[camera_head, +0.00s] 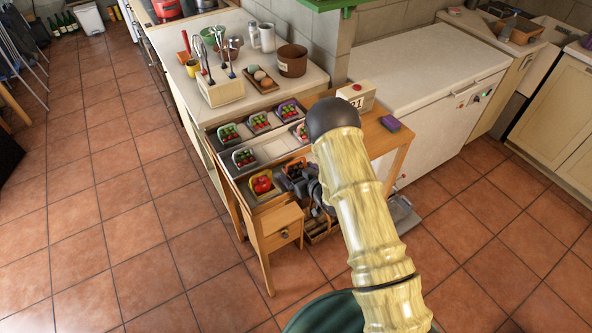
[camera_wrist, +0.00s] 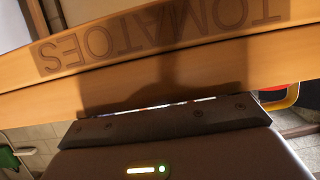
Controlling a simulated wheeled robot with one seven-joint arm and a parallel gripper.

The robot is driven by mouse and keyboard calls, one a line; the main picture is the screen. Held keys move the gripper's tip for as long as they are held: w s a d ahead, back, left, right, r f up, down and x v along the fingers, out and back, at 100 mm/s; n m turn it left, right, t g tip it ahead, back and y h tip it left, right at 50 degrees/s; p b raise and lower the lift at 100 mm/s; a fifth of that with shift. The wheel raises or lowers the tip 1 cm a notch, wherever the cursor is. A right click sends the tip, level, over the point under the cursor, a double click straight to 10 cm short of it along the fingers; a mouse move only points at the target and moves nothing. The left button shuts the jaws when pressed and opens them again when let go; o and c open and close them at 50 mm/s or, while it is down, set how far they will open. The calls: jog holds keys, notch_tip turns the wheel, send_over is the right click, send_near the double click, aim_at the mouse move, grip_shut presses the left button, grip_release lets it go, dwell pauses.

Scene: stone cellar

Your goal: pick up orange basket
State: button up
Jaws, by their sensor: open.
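A yellow-orange basket (camera_head: 256,195) holding red tomatoes sits in the front compartment of the wooden stand, in the head view. My gripper (camera_head: 307,188) is just right of it, at the stand's front right edge, apart from the basket as far as I can tell. My arm hides part of the gripper. In the wrist view my gripper (camera_wrist: 165,106) is open, close to a wooden board with the upside-down word TOMATOES (camera_wrist: 160,40). A small orange-yellow rim (camera_wrist: 290,98) shows at the right there; I cannot tell if it is the same basket.
A wooden table with a purple block (camera_head: 390,123) stands to the right. Tiled floor (camera_head: 110,220) is free at left.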

aim_at(299, 171)
jog(key=c, duration=1.1)
jog(key=shift+r, duration=0.1)
notch_tip(299, 171, up, 10)
jog(key=shift+f+b, duration=0.1)
jog(key=shift+b, duration=0.95)
